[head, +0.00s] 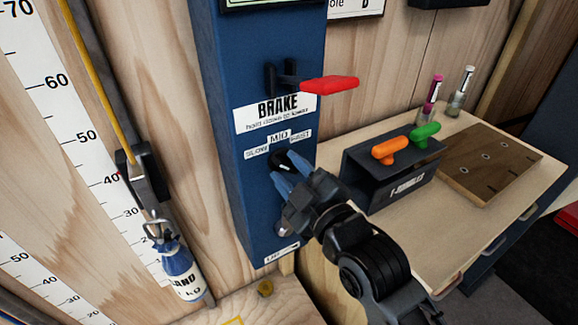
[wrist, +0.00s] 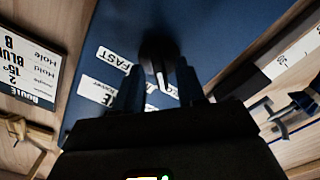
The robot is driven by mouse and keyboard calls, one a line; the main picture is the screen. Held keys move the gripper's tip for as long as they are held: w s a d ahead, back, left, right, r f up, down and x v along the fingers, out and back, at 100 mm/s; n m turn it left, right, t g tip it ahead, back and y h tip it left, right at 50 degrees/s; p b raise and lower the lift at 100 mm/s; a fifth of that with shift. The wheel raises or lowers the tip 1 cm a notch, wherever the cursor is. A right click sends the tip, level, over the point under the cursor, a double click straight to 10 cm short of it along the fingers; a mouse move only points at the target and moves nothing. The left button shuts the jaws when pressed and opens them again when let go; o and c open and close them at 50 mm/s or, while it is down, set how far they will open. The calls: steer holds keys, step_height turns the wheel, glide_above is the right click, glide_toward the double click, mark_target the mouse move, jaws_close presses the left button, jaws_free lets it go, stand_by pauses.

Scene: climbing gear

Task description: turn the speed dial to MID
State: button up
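The speed dial (head: 290,162) is a dark round knob on the blue column (head: 232,105), below a SLOW, MID, FAST label row (head: 279,138). My gripper (head: 286,178) is right in front of it and covers part of it. In the wrist view the dial (wrist: 158,52) shows upside down, with a pale pointer toward the labels. The pointer lies near a partly hidden label on the SLOW side; its exact setting is unclear. My gripper (wrist: 160,88) is open, its two fingers on either side of the pointer with gaps between.
A red brake lever (head: 330,84) sticks out above the dial. A black box (head: 400,190) with orange and green handles stands on the bench to the right. A sand bag (head: 182,272) hangs at left beside a scale (head: 80,150).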

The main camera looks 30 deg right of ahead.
steer(key=shift+w, duration=0.35)
steer(key=shift+c, duration=0.3)
jaws_close()
